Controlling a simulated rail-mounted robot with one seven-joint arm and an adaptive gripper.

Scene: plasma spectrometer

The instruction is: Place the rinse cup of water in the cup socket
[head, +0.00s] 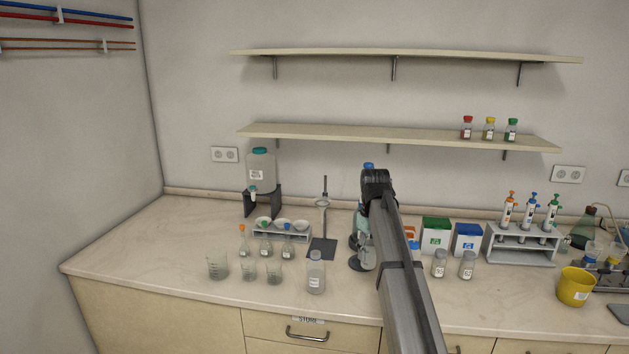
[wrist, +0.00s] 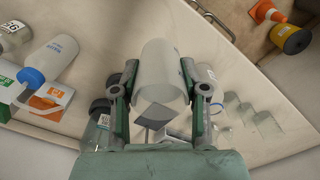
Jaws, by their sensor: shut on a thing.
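In the head view my gripper (head: 358,238) is mostly hidden behind my own dark arm, over the counter right of the stand. The cup is hard to make out there, and its water level cannot be told. I cannot pick out the cup socket in either view.
Beakers (head: 217,267), a labelled bottle (head: 316,272) and a ring stand (head: 323,245) are left of my arm. To its right are boxes (head: 436,236), two jars (head: 440,264), a pipette rack (head: 523,246) and a yellow bucket (head: 575,287). The front left counter is clear.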

